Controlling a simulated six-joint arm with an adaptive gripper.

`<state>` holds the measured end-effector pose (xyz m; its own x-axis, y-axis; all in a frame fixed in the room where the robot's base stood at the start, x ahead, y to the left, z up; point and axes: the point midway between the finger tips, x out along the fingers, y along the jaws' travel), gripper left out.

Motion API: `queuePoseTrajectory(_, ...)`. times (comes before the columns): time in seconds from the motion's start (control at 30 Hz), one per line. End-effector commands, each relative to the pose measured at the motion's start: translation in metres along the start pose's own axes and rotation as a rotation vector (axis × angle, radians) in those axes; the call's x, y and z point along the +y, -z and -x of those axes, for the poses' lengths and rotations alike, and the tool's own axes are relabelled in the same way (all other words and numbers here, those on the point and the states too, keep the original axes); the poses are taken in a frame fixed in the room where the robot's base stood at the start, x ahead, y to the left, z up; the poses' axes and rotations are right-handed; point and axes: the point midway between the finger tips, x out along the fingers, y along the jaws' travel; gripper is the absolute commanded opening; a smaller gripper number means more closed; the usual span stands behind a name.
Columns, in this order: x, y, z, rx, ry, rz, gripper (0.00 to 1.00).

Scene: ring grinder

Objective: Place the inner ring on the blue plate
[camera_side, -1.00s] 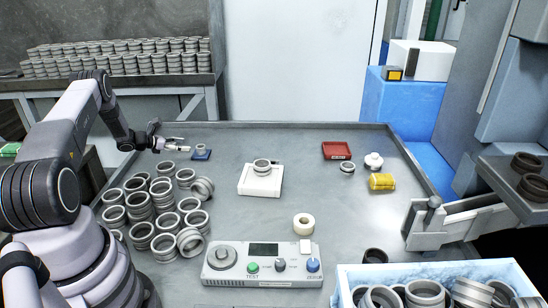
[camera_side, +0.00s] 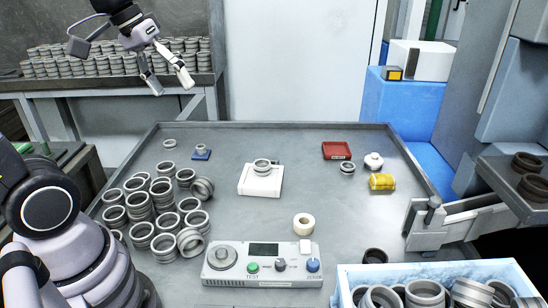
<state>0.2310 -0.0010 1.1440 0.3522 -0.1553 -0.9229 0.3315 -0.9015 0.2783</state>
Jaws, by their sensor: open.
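A small blue plate (camera_side: 201,155) lies at the back left of the grey table, with a small metal ring piece (camera_side: 201,147) on it. Another small ring (camera_side: 169,143) lies flat on the table just left of the plate. A ring (camera_side: 261,165) sits on the white block (camera_side: 260,182) in the middle, and one more (camera_side: 347,168) stands by the red tray. I cannot tell for sure which is the inner ring. My gripper (camera_side: 172,90) is open and empty, raised above the table's back left corner, fingers pointing down.
Several stacked grey rings (camera_side: 140,205) crowd the table's left side. A control box (camera_side: 262,264), a tape roll (camera_side: 303,224), a red tray (camera_side: 337,150) and a yellow roll (camera_side: 382,181) stand elsewhere. A ring-filled crate (camera_side: 345,275) is at front right.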

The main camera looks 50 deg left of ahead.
Motion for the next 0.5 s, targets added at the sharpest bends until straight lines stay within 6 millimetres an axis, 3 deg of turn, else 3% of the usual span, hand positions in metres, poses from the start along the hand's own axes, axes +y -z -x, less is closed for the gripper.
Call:
queuePoseTrajectory(0.03,-0.003,-0.021,0.008,0.038,0.024,-0.106,0.64)
queuePoseTrajectory(0.1,-0.011,-0.042,0.014,0.080,0.060,-0.229,0.64)
queuePoseTrajectory(0.2,-0.022,-0.061,0.017,0.126,0.098,-0.351,0.64)
queuePoseTrajectory(0.5,-0.030,-0.072,0.019,0.158,0.128,-0.435,0.64)
